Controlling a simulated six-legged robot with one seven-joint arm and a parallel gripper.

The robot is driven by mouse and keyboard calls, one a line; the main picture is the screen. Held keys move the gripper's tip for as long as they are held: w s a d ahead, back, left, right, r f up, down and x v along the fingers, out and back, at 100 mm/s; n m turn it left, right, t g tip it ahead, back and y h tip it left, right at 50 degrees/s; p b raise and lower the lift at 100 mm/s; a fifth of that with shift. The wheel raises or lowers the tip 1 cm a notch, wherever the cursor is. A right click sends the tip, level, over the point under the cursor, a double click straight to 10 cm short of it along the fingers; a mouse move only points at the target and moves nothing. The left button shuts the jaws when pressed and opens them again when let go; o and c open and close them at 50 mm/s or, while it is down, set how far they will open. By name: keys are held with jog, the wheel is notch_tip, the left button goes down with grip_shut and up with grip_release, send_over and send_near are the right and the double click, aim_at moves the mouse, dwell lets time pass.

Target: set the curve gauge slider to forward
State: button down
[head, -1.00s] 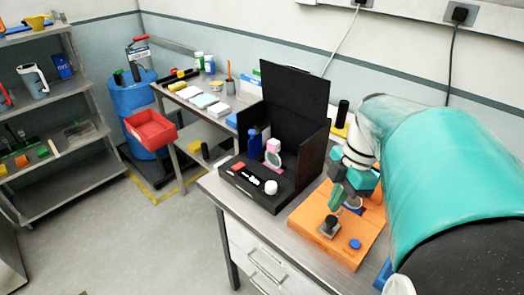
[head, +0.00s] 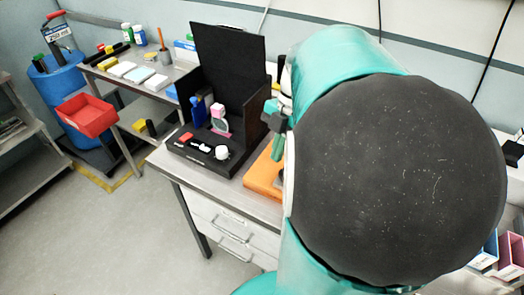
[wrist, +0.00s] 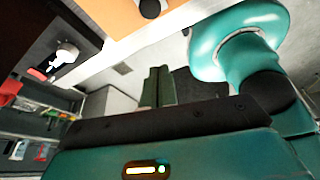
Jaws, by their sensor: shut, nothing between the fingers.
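My gripper (wrist: 157,86) shows in the wrist view with its dark green fingers together and nothing between them. An orange board (head: 262,178) lies on the metal bench in the head view, mostly hidden behind my arm. Its edge also shows at the top of the wrist view (wrist: 112,18), with a round black part (wrist: 150,9) on it. My fingers appear apart from the board. I cannot make out the curve gauge slider or its setting in either current view.
A black open case (head: 228,75) stands on the bench left of the board, holding a blue bottle (head: 198,110), a white round piece (head: 222,152) and small red and white parts. A red bin (head: 87,114) and a blue barrel (head: 58,85) stand farther left. Grey floor is clear in front.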

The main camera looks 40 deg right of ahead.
send_over(278, 184)
jog(key=a, duration=0.4)
notch_tip(278, 184, down, 8)
jog(key=d, duration=0.1)
jog(key=d+f, duration=0.1)
jog(key=d, duration=0.1)
jog(key=shift+s+f, duration=0.1)
jog(key=shift+s, duration=0.05)
jog(key=shift+d, duration=0.45)
